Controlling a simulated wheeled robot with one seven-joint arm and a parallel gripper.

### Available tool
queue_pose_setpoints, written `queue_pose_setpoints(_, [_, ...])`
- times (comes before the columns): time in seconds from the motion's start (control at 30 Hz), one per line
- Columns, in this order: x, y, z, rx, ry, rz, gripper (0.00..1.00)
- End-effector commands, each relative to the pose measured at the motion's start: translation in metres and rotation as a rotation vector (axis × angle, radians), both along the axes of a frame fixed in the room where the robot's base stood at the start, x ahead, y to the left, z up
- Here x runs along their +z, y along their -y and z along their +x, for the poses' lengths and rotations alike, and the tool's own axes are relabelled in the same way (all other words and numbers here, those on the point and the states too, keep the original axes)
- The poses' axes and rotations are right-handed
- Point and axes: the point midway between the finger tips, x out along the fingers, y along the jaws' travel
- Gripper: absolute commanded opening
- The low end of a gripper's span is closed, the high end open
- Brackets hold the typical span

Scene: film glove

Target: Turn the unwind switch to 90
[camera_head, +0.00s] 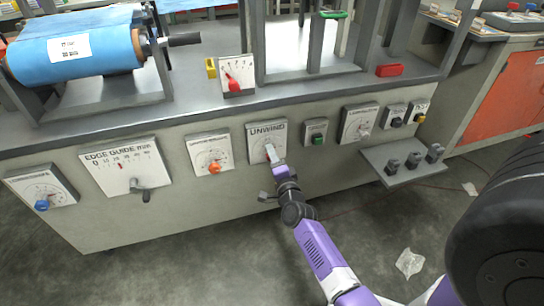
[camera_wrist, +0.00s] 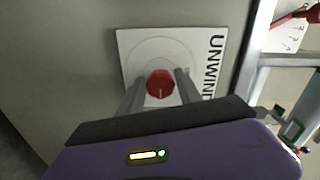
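The unwind panel (camera_head: 267,138) is a white plate marked UNWIND on the front of the grey machine; it also fills the middle of the wrist view (camera_wrist: 200,45). Its red round knob (camera_wrist: 160,83) has a pale pointer line directed toward the lower part of the wrist picture. My gripper (camera_wrist: 159,88) is open around the knob, one finger at each side. A small gap seems to show at the sides, and I cannot tell contact. In the head view my gripper (camera_head: 273,158) hides much of the knob and dial.
An orange-knob dial (camera_head: 211,153) and the edge guide panel (camera_head: 126,167) lie to the left. A green button box (camera_head: 317,132) and another dial panel (camera_head: 359,123) lie to the right. A grey shelf (camera_head: 403,178) juts out at right. The floor below is mostly clear.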

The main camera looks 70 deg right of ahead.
Motion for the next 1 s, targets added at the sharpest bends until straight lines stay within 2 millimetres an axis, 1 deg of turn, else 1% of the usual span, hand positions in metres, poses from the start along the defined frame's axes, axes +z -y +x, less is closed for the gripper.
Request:
queue_pose_setpoints(0.03, [0.0,0.0,0.0,0.0,-0.001,-0.001,0.53])
queue_pose_setpoints(0.07, [0.0,0.0,0.0,0.0,-0.001,-0.001,0.55])
queue_pose_setpoints(0.33, [0.001,0.0,0.0,0.0,0.0,-0.001,0.55])
queue_pose_setpoints(0.43, [0.001,-0.004,-0.002,0.001,-0.002,-0.001,0.55])
queue_pose_setpoints(0.57, [0.002,-0.016,-0.013,0.002,-0.004,-0.002,0.55])
queue_pose_setpoints(0.8, [0.001,-0.045,-0.039,0.001,-0.003,0.0,0.55])
queue_pose_setpoints(1.0, [0.001,-0.058,-0.049,0.0,0.0,0.0,0.55])
